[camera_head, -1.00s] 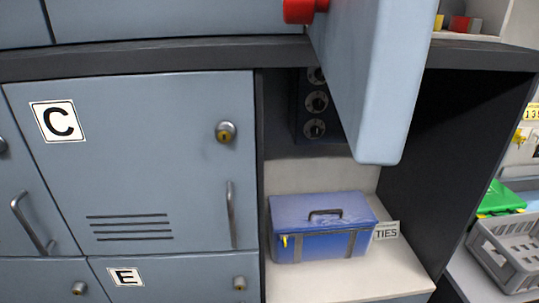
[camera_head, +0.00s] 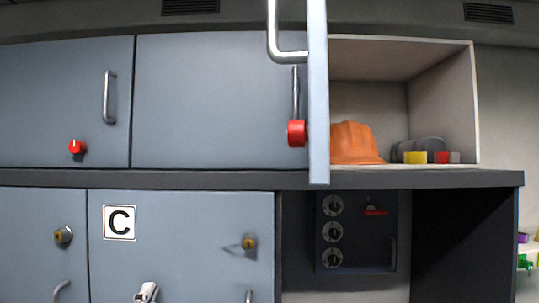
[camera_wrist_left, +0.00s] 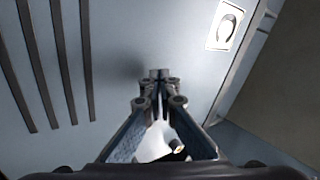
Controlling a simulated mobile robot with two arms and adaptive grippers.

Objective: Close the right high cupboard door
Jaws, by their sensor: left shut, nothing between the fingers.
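The right high cupboard door (camera_head: 318,100) stands open and is seen almost edge-on, jutting towards me. Its metal handle (camera_head: 272,35) and red knob (camera_head: 296,133) show on its left side. The open cupboard (camera_head: 440,85) is to the right of the door. My left gripper (camera_head: 146,292) shows at the bottom edge, below and left of the door, in front of the locker marked C. In the left wrist view its fingers (camera_wrist_left: 160,78) are together and empty, close to a blue-grey panel with dark slots. My right gripper is not in view.
An orange helmet (camera_head: 355,143) and small coloured blocks (camera_head: 430,157) are inside the open cupboard. A closed high door (camera_head: 60,100) is at the left. A dark ledge (camera_head: 200,179) runs below the high cupboards. A dark panel with dials (camera_head: 355,232) is under it.

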